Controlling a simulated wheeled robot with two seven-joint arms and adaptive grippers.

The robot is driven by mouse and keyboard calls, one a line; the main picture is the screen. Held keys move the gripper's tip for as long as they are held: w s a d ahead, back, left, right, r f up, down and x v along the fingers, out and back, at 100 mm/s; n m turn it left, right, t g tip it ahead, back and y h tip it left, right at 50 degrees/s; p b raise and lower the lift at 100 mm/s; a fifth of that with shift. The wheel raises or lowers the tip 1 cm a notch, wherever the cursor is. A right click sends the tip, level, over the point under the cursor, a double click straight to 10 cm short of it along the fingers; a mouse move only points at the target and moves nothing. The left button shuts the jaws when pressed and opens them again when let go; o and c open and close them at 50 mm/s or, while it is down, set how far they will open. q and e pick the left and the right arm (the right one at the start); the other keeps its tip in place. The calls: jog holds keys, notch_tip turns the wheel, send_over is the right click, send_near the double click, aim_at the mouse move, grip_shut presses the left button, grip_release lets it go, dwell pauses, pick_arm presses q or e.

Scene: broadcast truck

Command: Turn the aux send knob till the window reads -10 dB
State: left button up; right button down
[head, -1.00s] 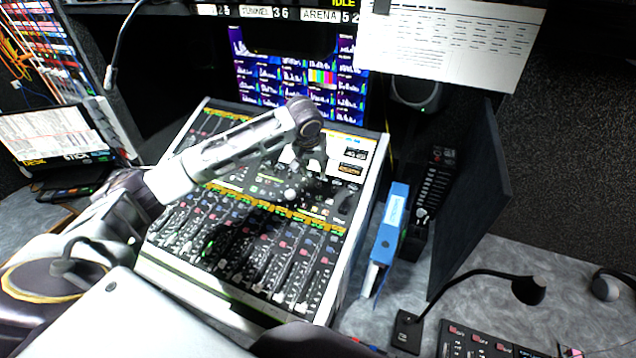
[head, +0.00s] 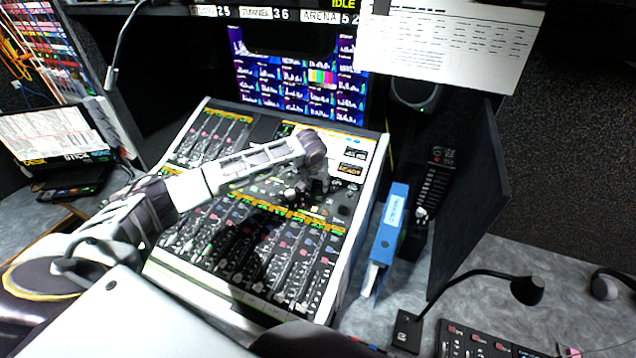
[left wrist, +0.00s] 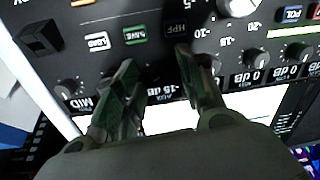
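The mixing console (head: 150,262) lies in front of me, with my left arm reaching over its upper right part. My left gripper (head: 318,186) points down close to the panel. A small window (left wrist: 180,92) labelled AUX, upside down in this view, reads -15 dB and shows between the fingers. My right gripper is not in view.
A MID knob (left wrist: 68,88), an HPF button (left wrist: 177,30) and a big light knob (left wrist: 238,6) are close around the fingers. More windows (left wrist: 247,78) read 0 dB. A blue binder (head: 390,232) stands right of the console. A gooseneck microphone (head: 526,290) is at lower right.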

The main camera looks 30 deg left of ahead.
pick_arm(q)
jog(key=shift+w+f, duration=0.1)
jog(key=shift+f, duration=0.05)
jog(key=shift+c, duration=0.3)
jog(key=c, duration=0.7)
grip_shut()
jog(key=shift+p, duration=0.3)
jog(key=m+p, duration=0.2)
jog(key=p, duration=0.1)
jog(key=m+p, duration=0.2)
jog(key=shift+m+p, duration=0.3)
jog(key=shift+p, duration=0.05)
jog(key=shift+m+p, duration=0.45)
jog(key=shift+m, duration=0.15)
